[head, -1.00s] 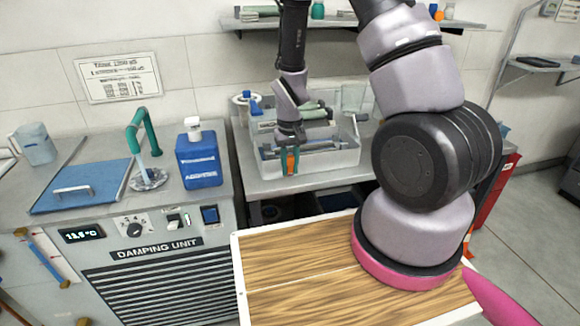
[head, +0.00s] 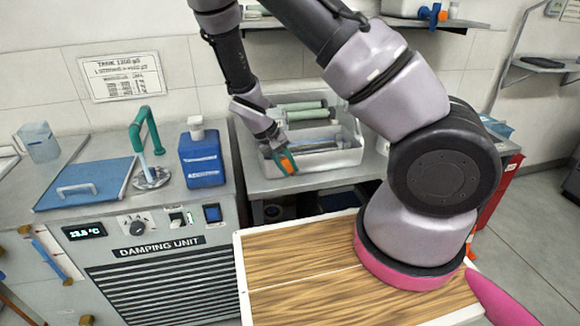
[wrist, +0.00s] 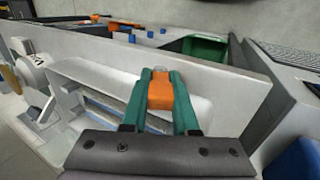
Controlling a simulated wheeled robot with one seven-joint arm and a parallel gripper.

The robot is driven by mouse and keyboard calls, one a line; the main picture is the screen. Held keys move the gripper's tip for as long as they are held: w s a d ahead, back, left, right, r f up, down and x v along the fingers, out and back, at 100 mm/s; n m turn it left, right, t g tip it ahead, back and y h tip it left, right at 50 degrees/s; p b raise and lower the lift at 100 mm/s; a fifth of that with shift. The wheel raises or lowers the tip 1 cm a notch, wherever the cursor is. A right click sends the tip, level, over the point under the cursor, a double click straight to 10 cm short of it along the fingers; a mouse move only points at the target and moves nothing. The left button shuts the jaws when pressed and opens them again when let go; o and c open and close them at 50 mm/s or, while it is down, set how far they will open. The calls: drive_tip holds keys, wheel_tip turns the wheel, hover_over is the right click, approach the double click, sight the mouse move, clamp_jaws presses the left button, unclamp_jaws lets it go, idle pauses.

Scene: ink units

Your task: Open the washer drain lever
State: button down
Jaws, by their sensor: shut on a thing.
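The washer (head: 335,160) is a pale, open trough with green rollers, standing on the grey table at the back. The orange drain lever (head: 288,164) is at its front left corner and slants in the head view. My gripper (head: 284,161) is shut on it, with the wrist tilted down to the right. In the wrist view, the lever (wrist: 160,92) sits between the two green fingers of my gripper (wrist: 160,85), in front of the washer's pale wall (wrist: 228,97). The lever's pivot is hidden.
The damping unit (head: 160,275) stands at the left, with a blue bottle (head: 202,158) and a green tap (head: 138,128) on top. A wooden-topped surface (head: 290,255) lies in front, under my arm. A shelf (head: 285,22) runs along the wall above.

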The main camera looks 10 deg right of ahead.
drive_tip(key=shift+a+f+h, duration=0.15)
drive_tip(key=shift+a+h, duration=0.1)
drive_tip(key=shift+h, duration=0.8)
drive_tip(key=shift+a+f+h, duration=0.15)
drive_tip(key=shift+a+h, duration=0.05)
drive_tip(key=shift+h, duration=0.85)
drive_tip(key=c, duration=0.7)
unclamp_jaws()
drive_tip(key=v, duration=1)
drive_tip(key=shift+a+r, duration=0.25)
drive_tip(key=shift+a, duration=0.1)
